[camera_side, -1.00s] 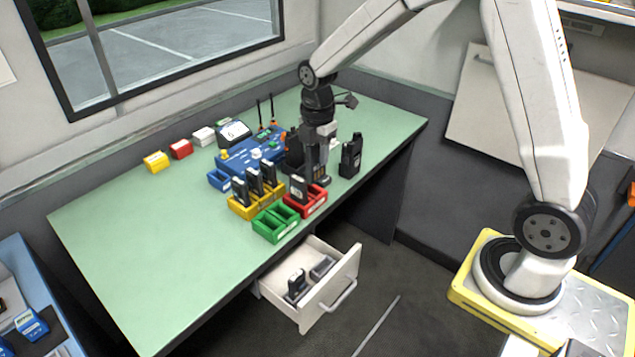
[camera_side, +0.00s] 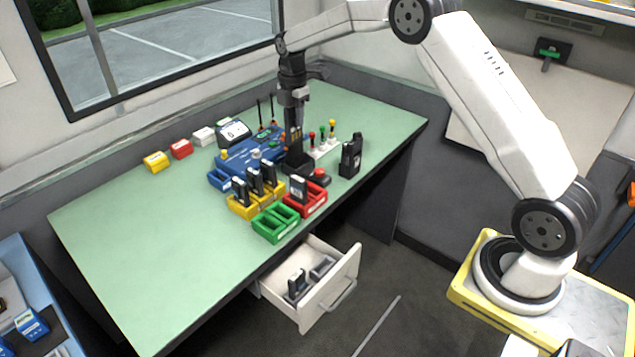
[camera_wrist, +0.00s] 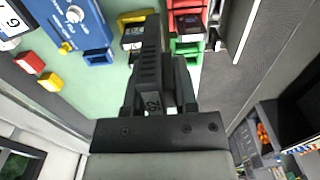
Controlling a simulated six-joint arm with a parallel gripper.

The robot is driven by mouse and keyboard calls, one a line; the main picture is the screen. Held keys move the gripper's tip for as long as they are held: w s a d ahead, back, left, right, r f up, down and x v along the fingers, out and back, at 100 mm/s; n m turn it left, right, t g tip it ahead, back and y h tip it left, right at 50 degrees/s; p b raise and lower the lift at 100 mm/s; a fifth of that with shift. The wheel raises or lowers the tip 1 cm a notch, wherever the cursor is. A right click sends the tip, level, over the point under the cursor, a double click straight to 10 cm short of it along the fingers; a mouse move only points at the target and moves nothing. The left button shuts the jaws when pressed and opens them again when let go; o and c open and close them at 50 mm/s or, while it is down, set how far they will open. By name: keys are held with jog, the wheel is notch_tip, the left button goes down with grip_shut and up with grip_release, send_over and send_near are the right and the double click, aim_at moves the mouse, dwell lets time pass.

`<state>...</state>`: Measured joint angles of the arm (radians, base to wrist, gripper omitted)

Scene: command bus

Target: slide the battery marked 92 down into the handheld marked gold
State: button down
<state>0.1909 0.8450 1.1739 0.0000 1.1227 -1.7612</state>
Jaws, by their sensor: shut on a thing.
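The battery (camera_side: 295,138) points down and shows yellowish strips near the jaws in the side view. It is over or in front of a black block (camera_side: 297,164) on the bench; I cannot tell whether they touch. A black handheld (camera_side: 350,158) stands upright to the right, apart from my gripper. No gold mark is readable on it.
A yellow tray (camera_side: 240,210) with upright batteries, a red tray (camera_side: 316,203) and a green tray (camera_side: 275,234) stand at the bench front. A blue box (camera_side: 246,152) with antennas is behind. A drawer (camera_side: 342,279) is open below. The bench's left side is clear.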

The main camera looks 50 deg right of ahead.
jog(key=shift+w+d+f, duration=0.5)
jog(key=shift+w+d, duration=2.1)
jog(key=shift+d, duration=0.9)
jog(key=shift+f, duration=2.5)
jog(key=shift+f, duration=0.15)
